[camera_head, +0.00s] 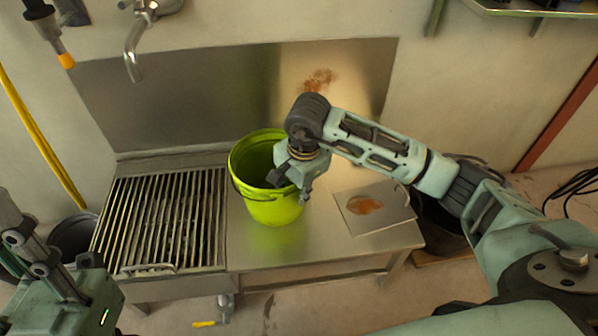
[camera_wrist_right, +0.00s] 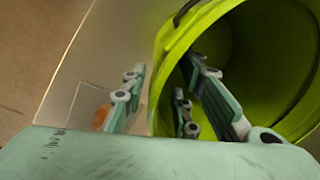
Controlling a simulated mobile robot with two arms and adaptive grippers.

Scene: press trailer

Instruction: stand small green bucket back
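The small green bucket (camera_head: 272,208) stands upright on the metal bench, between the grate and a flat square plate. Its dark handle hangs along its side. My right gripper (camera_head: 292,180) is at the bucket's right rim, pointing down. In the right wrist view, the bucket (camera_wrist_right: 167,65) fills the right side. One finger of my right gripper (camera_wrist_right: 160,95) is outside the wall and the other is inside, with a visible gap, so it looks open around the rim. Part of my left gripper (camera_head: 35,245) shows at the lower left; its fingertips are not clear.
The metal bench (camera_head: 300,247) has a slatted grate (camera_head: 165,215) on its left. A stained square plate (camera_head: 385,212) lies right of the bucket. Dark buckets stand on the floor at the left (camera_head: 75,237) and right (camera_head: 437,222). A tap (camera_head: 135,45) juts from the wall.

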